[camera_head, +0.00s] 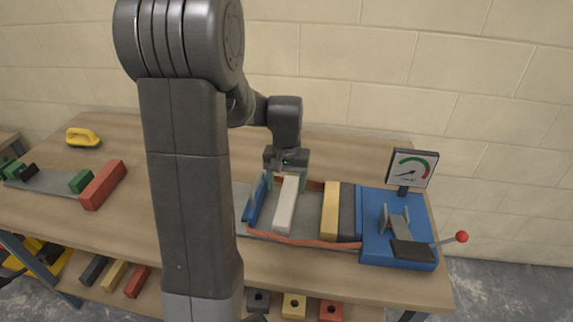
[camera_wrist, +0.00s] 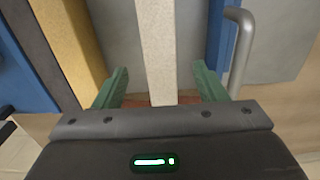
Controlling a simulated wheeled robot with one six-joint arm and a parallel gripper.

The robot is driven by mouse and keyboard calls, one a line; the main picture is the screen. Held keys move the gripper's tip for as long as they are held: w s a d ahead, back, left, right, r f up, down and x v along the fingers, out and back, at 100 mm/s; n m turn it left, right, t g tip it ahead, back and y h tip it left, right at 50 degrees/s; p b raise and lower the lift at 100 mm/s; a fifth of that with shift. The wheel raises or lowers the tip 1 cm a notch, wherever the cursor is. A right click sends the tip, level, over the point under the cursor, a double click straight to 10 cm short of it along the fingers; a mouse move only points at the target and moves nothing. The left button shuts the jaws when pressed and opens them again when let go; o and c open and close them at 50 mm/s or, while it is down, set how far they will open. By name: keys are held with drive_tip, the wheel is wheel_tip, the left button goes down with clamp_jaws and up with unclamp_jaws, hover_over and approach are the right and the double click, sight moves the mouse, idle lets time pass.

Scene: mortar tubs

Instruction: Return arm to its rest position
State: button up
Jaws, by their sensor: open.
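My gripper (camera_head: 287,178) hangs over the workbench at the end of my arm, pointing down. In the wrist view its two green fingers (camera_wrist: 160,88) stand apart, one on each side of a white bar (camera_wrist: 157,50). I see gaps between the fingers and the bar, so the gripper is open. In the head view the white bar (camera_head: 286,205) lies in a grey tray fixture (camera_head: 262,234) between a blue plate (camera_head: 256,200) and a yellow block (camera_head: 330,210). A dark grey block (camera_head: 347,212) stands right of the yellow one. My arm hides part of the bench.
A blue press (camera_head: 375,250) with a dial gauge (camera_head: 412,168) and red-knobbed lever (camera_head: 462,237) stands at the right. A red bar (camera_head: 103,185), a green block (camera_head: 80,181) and a yellow float (camera_head: 83,137) are at the left. A block wall (camera_head: 340,60) rises behind the bench.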

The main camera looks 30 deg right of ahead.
sight(287, 199)
wheel_tip(287, 199, up, 7)
drive_tip(key=shift+r, duration=0.15)
idle(0.4)
wheel_tip(287, 199, down, 14)
drive_tip(key=shift+r, duration=0.4)
drive_tip(key=shift+f, duration=0.1)
idle(0.3)
